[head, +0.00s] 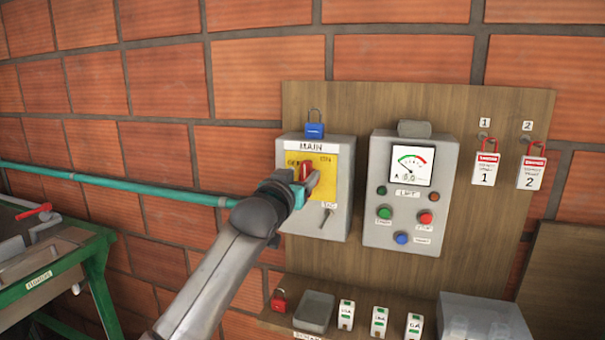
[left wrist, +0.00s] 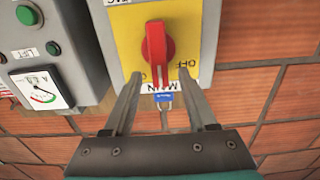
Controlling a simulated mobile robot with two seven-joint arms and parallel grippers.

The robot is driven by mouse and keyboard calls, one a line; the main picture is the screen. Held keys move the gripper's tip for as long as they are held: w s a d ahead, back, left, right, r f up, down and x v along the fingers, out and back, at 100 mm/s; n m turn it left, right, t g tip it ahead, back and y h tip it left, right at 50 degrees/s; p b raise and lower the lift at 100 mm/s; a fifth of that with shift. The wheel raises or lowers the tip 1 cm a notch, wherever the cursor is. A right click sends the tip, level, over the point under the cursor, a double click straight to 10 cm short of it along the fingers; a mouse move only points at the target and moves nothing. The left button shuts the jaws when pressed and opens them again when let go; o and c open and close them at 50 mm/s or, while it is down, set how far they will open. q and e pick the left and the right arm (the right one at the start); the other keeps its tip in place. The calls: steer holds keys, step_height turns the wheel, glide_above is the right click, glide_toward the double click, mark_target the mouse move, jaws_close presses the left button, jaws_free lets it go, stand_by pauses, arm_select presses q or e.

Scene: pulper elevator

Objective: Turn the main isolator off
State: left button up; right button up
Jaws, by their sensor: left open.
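The main isolator (head: 340,190) is a grey box with a yellow plate, mounted on the wooden board and labelled MAIN. Its red rotary handle (head: 306,170) also shows in the left wrist view (left wrist: 157,45), where it stands about upright in the picture. An OFF label is on the plate, at the right in that view. My left gripper (left wrist: 160,80) is open, its fingers on either side of the handle's near end. I cannot tell whether they touch it. In the head view my left gripper (head: 303,185) partly covers the handle and plate. My right gripper is not in view.
A blue padlock (head: 314,130) hangs above the isolator. The lift control box (head: 405,190) with gauge and buttons is close at the right. Red-and-white tags (head: 485,168) hang further right. A shelf below holds a red padlock (head: 279,300), a grey tray (head: 314,312) and several small tagged items.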

arm_select(q)
steer(key=shift+w+d, duration=0.2)
steer(key=shift+w, duration=0.35)
steer(key=shift+c, duration=0.3)
jaws_close()
